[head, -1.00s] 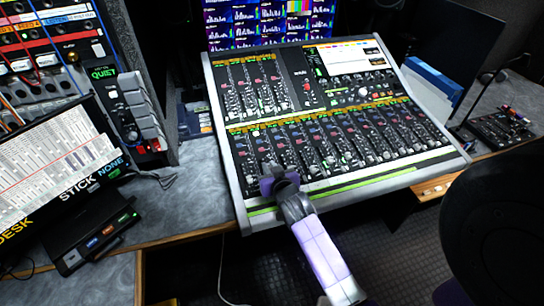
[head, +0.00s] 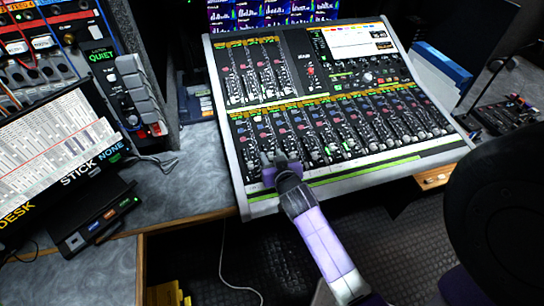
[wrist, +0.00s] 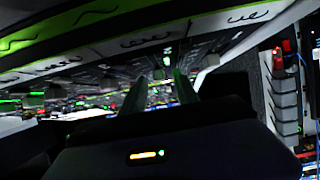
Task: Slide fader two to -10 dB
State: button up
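The mixing console (head: 235,192) has a lower bank of fader strips (head: 350,130) with small caps. The second strip from the left is close to the left side of my gripper, but its cap and dB marks are too small to read. My gripper (head: 273,157) is over the front left part of that bank, pointing towards the strips. Whether a finger touches a cap cannot be told.
A black box (head: 98,218) and a tilted paper sheet (head: 55,140) are at the left. A dark round chair back (head: 495,210) is at the right front. Blue folders (head: 440,66) stand right of the console.

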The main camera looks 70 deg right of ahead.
jog(key=b+v, duration=0.1)
jog(key=v, duration=0.6)
jog(key=shift+s+a+r, duration=0.15)
jog(key=shift+s, duration=0.05)
dwell(0.3)
jog(key=shift+w+r, duration=0.25)
jog(key=shift+r, duration=0.05)
jog(key=s+a+r+n+t+y, duration=0.1)
jog(key=a+r+n+t, duration=0.2)
jog(key=a, duration=0.4)
jog(key=s+a+r+n+t+y, duration=0.1)
jog(key=s+a+r+t, duration=0.15)
jog(key=a+r, duration=0.35)
jog(key=s+a+n+y, duration=0.6)
jog(key=s+a+y, duration=0.2)
jog(key=s+a, duration=0.4)
jog(key=a, duration=0.2)
jog(key=shift+a+r, duration=0.25)
jog(key=shift+r, duration=0.1)
jog(key=shift+t, duration=0.25)
